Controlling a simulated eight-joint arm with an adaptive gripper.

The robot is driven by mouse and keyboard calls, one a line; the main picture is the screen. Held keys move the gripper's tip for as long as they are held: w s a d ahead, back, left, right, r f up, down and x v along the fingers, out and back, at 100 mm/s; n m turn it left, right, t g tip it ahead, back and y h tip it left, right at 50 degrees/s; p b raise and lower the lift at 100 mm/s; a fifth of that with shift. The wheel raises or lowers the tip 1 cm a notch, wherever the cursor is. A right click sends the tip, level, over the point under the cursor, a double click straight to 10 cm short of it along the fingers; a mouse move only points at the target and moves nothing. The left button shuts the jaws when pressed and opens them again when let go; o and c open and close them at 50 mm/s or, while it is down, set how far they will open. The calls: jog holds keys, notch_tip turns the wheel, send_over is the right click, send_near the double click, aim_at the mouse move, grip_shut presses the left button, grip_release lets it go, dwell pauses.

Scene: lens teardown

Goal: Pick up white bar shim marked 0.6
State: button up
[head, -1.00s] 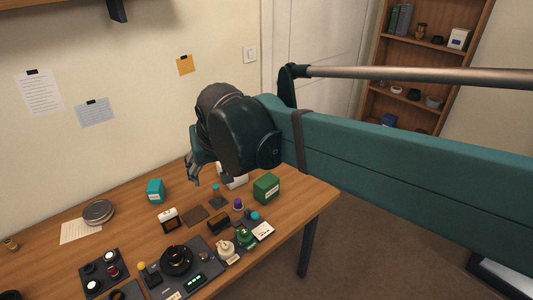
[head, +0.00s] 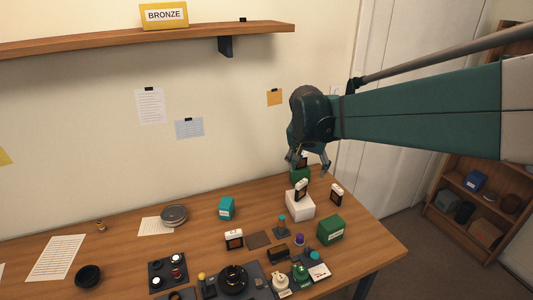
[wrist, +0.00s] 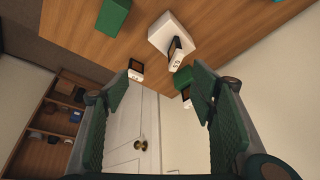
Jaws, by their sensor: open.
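Several small dark pieces with white bar tops show; their markings are too small to read, so I cannot tell which is 0.6. One (head: 302,187) is on a white block (head: 299,208), also in the wrist view (wrist: 175,54). One (head: 336,194) stands right of that block. Another (head: 302,161) is at a green block (head: 299,176), partly behind my gripper. One more (head: 234,239) stands farther forward and left. My gripper (head: 311,166) is open and empty near the rear green block. In the wrist view, its fingers (wrist: 161,84) are spread wide, with nothing between them.
A green box (head: 330,230) stands at the table's right and a teal box (head: 226,208) at its middle. Dark trays with lens parts (head: 232,280) fill the front. The wall is close behind. Clear wood lies at the right edge.

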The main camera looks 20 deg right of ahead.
jog(key=w+d+f+m+g+p, duration=0.1)
jog(key=w+d+m, duration=0.15)
jog(key=d, duration=0.25)
jog(key=w+d+f+m+g+p, duration=0.1)
jog(key=w+d+f+p, duration=0.15)
jog(key=d, duration=0.35)
jog(key=m+g+h+p, duration=0.1)
jog(key=m+p, duration=0.1)
jog(key=m, duration=0.2)
send_over(336, 190)
jog(key=a, duration=0.2)
jog(key=shift+n, duration=0.25)
jog(key=f, duration=1.4)
jog(key=shift+w+d+f, duration=0.2)
jog(key=shift+w+f, duration=0.1)
jog(key=shift+f, duration=0.55)
jog(key=shift+b, duration=0.3)
jog(key=shift+x, duration=1.3)
jog(key=shift+f, duration=0.1)
jog(key=shift+s+b+x, duration=0.2)
jog(key=shift+b+x, duration=0.4)
jog(key=shift+x, duration=1.95)
